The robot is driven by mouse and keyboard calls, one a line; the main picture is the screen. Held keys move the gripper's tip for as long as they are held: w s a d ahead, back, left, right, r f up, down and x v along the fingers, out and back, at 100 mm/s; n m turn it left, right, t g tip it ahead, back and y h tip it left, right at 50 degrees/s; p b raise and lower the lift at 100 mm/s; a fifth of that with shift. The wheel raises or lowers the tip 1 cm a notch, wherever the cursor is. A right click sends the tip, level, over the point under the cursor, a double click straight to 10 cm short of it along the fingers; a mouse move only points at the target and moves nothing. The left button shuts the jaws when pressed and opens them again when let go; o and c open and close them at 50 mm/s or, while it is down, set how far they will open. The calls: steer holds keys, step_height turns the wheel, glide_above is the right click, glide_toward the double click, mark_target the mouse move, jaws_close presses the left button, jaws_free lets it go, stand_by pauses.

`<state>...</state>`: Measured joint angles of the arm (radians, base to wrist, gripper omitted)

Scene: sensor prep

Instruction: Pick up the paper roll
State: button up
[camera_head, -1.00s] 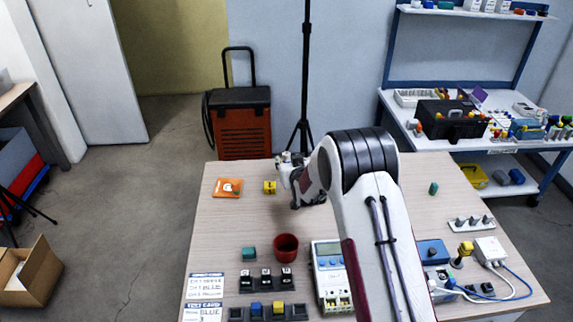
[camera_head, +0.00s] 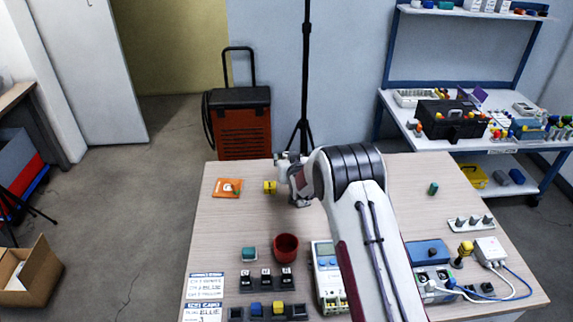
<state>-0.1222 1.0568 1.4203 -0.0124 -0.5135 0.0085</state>
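I cannot make out a paper roll in the head view; it may be hidden behind my arm or be too small to tell. My gripper (camera_head: 300,201) is over the far middle part of the wooden table (camera_head: 225,220), pointing down. It is right of a yellow cube (camera_head: 270,187) and beyond a red cup (camera_head: 286,247). Its fingers are small and partly hidden by my wrist, so I cannot see whether they are open or hold anything.
An orange packet (camera_head: 227,188) lies at the far left. A teal block (camera_head: 249,254), black holders (camera_head: 267,282) and a meter (camera_head: 328,278) stand nearer. A green cylinder (camera_head: 433,188) and a blue box (camera_head: 427,252) are at right. The left-middle of the table is clear.

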stand_by(0.3)
jaws_close()
steer(key=shift+r, duration=0.1)
steer(key=shift+r, duration=4.9)
